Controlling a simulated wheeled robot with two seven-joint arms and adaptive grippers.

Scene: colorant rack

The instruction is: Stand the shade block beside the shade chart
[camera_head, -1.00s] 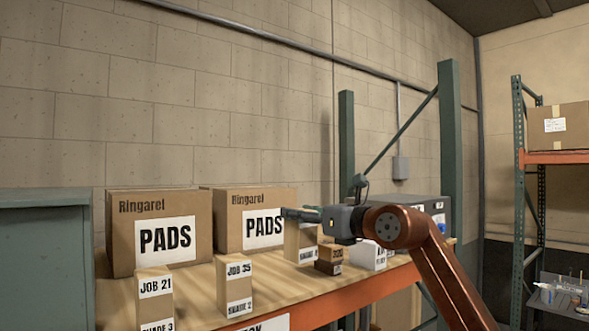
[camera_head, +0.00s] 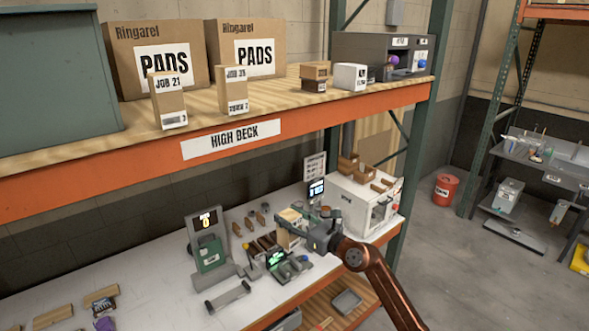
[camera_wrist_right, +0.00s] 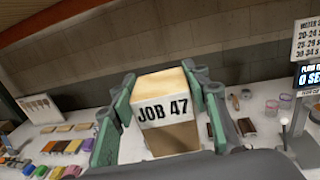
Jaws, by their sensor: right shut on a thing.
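My right gripper (camera_head: 288,226) is shut on a pale tan shade block (camera_head: 290,214) over the lower bench. In the right wrist view the block (camera_wrist_right: 168,108) sits between the green finger pads, with a white "JOB 47" label towards the camera. Its lower end is hidden, so I cannot tell whether it touches the bench. A white card with a row of small marks (camera_wrist_right: 38,108) stands at the far left of the wrist view; it may be the shade chart, but its print is unreadable. My left gripper is not in view.
On the high deck (camera_head: 290,104) stand JOB 21 (camera_head: 168,100) and JOB 35 (camera_head: 232,90) blocks before two PADS boxes (camera_head: 166,62). The bench (camera_head: 150,290) holds a grey-green device (camera_head: 208,250) and a white machine (camera_head: 350,205).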

